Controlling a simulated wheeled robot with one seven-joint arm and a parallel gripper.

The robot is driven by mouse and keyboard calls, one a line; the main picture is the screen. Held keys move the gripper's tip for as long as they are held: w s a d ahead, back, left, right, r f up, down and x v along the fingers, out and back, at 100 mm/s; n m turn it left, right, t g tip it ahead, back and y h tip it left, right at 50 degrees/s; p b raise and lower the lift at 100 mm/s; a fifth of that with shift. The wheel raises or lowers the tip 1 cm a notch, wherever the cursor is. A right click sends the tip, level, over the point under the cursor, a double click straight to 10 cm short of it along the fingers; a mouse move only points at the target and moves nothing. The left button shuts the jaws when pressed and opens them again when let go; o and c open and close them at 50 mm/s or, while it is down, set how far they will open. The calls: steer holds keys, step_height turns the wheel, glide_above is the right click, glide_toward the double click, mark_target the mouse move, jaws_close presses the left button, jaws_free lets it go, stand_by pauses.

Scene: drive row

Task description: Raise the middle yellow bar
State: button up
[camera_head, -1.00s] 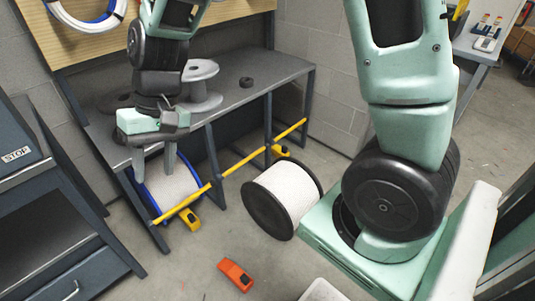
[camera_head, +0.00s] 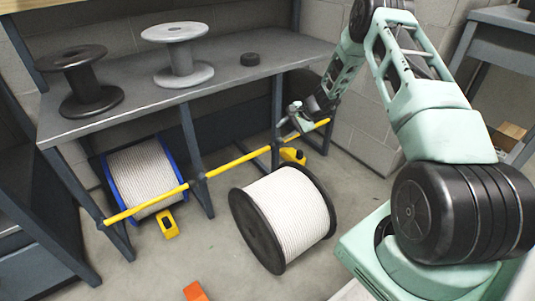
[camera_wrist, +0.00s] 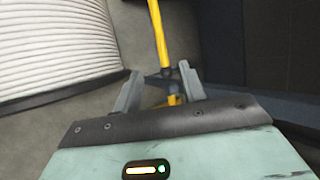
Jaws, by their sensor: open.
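A long yellow bar (camera_head: 230,164) runs in front of the bench legs at low height, its left end lower in the picture. Dark brackets on the legs break it into sections. My gripper (camera_head: 292,125) is near the bar's right part, by the right bench leg, and hides some of it. In the wrist view the yellow bar (camera_wrist: 158,35) runs down between the two grey fingers of my gripper (camera_wrist: 160,87), which are apart and empty. A dark bracket shows between the fingertips. Whether the fingers touch the bar I cannot tell.
A black-flanged white cable drum (camera_head: 290,215) stands on the floor in front of the bar. A blue-rimmed drum (camera_head: 145,178) sits behind the bar's left part. Yellow wedges (camera_head: 168,224) lie on the floor. The bench (camera_head: 225,85) bears empty spools.

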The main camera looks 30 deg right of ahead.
mark_target(257, 152)
steer(key=b+x, duration=0.2)
steer(key=x, duration=0.6)
steer(key=b+x, duration=0.3)
steer(key=x, duration=0.6)
steer(key=shift+d+f, duration=0.15)
steer(key=shift+f, duration=0.1)
jaws_close()
